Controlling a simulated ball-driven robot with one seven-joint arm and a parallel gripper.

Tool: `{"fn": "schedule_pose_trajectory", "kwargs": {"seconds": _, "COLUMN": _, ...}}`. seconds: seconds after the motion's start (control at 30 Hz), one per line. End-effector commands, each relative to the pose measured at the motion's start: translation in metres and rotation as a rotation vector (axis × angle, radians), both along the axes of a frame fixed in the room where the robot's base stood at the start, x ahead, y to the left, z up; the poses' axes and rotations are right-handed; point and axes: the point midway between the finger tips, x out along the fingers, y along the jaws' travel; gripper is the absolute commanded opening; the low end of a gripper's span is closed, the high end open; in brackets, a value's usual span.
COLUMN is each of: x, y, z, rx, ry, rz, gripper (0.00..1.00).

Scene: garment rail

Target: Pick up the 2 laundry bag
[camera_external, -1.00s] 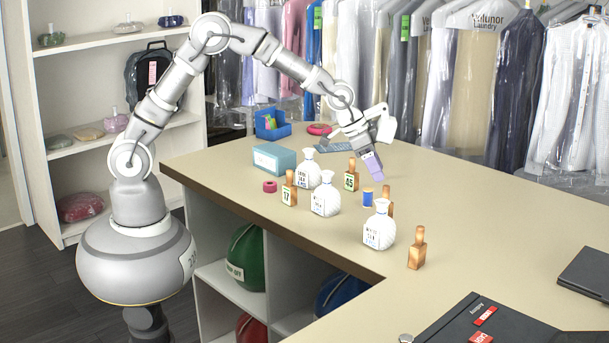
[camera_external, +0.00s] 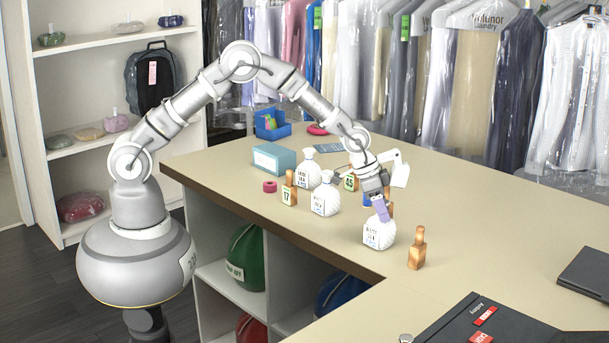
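Three white laundry bags with printed labels stand on the counter: a back one (camera_external: 308,174), a middle one (camera_external: 325,200) and a front right one (camera_external: 379,234). Brown wooden tag blocks stand near them, one reading 17 (camera_external: 289,188) and one reading 45 (camera_external: 351,181). Another block (camera_external: 417,248) stands right of the front bag, its number not visible. No 2 is readable. My gripper (camera_external: 381,210), with lilac fingers, points down at the front right bag's neck and hides it. I cannot tell whether it touches the bag or how wide its fingers are.
Hung garments line the back.

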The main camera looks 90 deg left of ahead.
Motion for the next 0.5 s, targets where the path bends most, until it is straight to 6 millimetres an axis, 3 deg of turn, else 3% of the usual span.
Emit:
{"fn": "schedule_pose_trajectory", "kwargs": {"seconds": 0.03, "x": 0.0, "y": -0.0001, "z": 0.0001, "rx": 0.0, "ry": 0.0, "rz": 0.0, "gripper": 0.33}}
{"fn": "schedule_pose_trajectory", "kwargs": {"seconds": 0.17, "x": -0.0002, "y": -0.0001, "z": 0.0001, "rx": 0.0, "ry": 0.0, "rz": 0.0, "gripper": 0.04}}
{"fn": "schedule_pose_trajectory", "kwargs": {"seconds": 0.2, "x": -0.0002, "y": -0.0001, "z": 0.0001, "rx": 0.0, "ry": 0.0, "rz": 0.0, "gripper": 0.0}}
{"fn": "schedule_pose_trajectory", "kwargs": {"seconds": 0.5, "x": -0.0001, "y": -0.0001, "z": 0.0003, "rx": 0.0, "ry": 0.0, "rz": 0.0, "gripper": 0.0}}
